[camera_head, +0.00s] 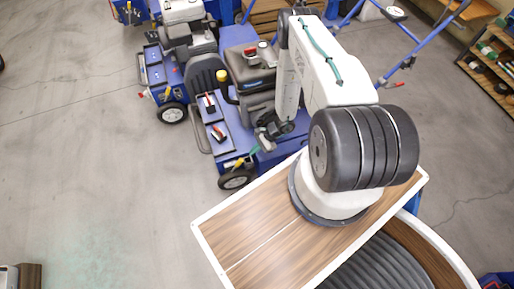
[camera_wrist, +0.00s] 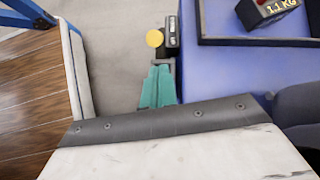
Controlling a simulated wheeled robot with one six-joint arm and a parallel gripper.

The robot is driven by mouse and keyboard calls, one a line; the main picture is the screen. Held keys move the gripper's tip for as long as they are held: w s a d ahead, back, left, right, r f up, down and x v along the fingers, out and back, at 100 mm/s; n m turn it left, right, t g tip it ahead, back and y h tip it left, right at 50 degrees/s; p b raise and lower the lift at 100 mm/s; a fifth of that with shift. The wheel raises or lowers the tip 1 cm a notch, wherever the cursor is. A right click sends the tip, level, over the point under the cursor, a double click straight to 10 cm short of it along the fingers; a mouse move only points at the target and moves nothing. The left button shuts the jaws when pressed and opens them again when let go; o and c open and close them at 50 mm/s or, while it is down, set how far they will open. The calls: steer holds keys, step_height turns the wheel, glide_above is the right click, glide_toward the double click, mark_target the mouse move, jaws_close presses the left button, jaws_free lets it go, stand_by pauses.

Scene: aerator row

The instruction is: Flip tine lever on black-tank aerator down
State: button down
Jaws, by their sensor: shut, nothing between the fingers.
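The nearest blue aerator (camera_head: 222,133) carries a black tank (camera_head: 246,68) with a red cap in the head view. A lever with a round yellow knob (camera_head: 239,162) is at its front corner, by the front wheel. In the wrist view the yellow knob (camera_wrist: 154,38) sits beside a dark block on the edge of the blue deck (camera_wrist: 225,75). I cannot tell whether the lever is up or down. My gripper (camera_wrist: 160,68) has teal fingers, shut and empty, with tips just short of the knob. In the head view my gripper (camera_head: 256,150) is small beside the aerator's corner.
Another blue aerator (camera_head: 150,75) with a yellow lever (camera_head: 168,92) stands to the left, and a third (camera_head: 130,12) farther back. A shelf (camera_head: 490,60) stands at right.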

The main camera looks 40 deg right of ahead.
mark_target(237, 166)
steer(key=x, duration=0.5)
steer(key=shift+a+f, duration=0.15)
steer(key=shift+w, duration=0.15)
